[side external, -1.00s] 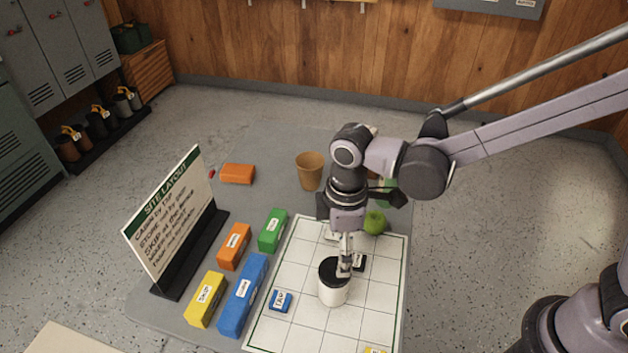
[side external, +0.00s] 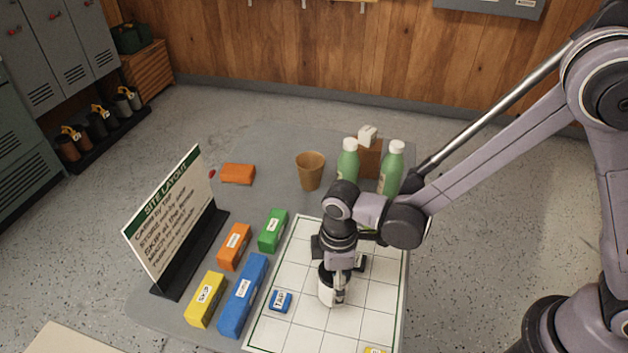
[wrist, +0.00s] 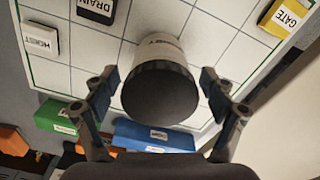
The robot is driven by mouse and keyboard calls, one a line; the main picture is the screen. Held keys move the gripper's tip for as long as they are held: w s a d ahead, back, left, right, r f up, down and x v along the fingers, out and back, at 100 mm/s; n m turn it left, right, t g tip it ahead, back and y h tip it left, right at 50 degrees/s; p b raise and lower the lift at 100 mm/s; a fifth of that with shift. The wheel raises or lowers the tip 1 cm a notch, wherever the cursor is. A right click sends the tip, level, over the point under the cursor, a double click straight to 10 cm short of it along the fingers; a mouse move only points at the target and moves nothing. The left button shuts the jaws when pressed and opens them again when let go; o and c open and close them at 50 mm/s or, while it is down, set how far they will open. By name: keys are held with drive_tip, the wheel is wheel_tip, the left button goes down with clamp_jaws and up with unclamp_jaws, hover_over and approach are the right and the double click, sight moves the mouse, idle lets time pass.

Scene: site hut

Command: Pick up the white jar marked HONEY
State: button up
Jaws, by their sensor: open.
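The white jar (side external: 326,290) with a black lid stands upright on the white gridded board (side external: 377,318). In the wrist view the jar (wrist: 158,50) shows part of its lettering at the top, and its black lid (wrist: 160,93) faces the camera. My gripper (wrist: 160,98) is open, with one finger on each side of the lid and a visible gap at each side. In the side view my gripper (side external: 338,293) is lowered over the jar and hides part of it.
Small labelled tiles lie on the board, including a blue tile (side external: 281,301), a black tile (wrist: 97,10) and a yellow GATE tile (wrist: 284,17). Coloured blocks, such as the blue one (side external: 243,296), lie left of the board. Green bottles (side external: 391,168) and a brown cup (side external: 310,170) stand behind.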

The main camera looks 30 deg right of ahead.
drive_tip(key=shift+f, duration=0.8)
drive_tip(key=c, duration=1.5)
drive_tip(key=shift+r, duration=0.15)
